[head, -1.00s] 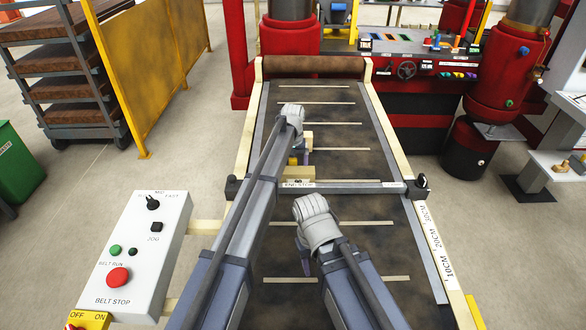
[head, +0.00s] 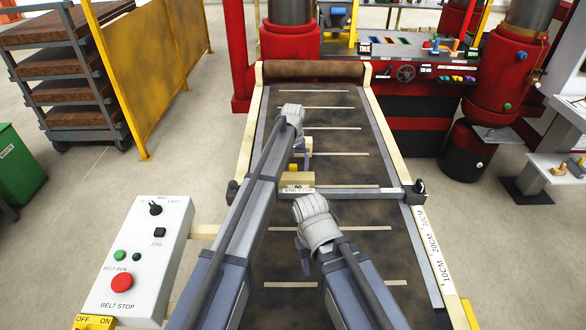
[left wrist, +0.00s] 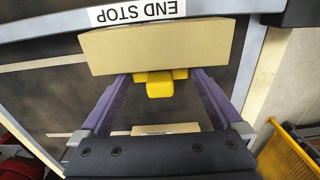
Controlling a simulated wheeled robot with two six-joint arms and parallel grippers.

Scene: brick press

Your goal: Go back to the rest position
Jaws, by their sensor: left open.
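My left gripper (head: 305,162) is low over the belt, mostly hidden behind its own arm in the head view. In the left wrist view its two purple fingers (left wrist: 159,84) are open and spread. A tan brick (head: 300,180) lies against the end stop (head: 345,191); it also shows in the left wrist view (left wrist: 160,46), just beyond the fingertips. A small yellow piece (left wrist: 155,83) shows between the fingers, beside that brick. A second tan block (left wrist: 165,128) is partly hidden behind the gripper body. My right wrist (head: 318,225) is over the near belt; its fingers are mostly hidden.
The dark belt (head: 350,255) runs away to a brown roller (head: 315,69) and the red press machine (head: 430,130). A control box (head: 140,265) stands at left. A yellow panel (head: 150,75) and a brick rack (head: 65,90) stand behind it. The near belt is bare.

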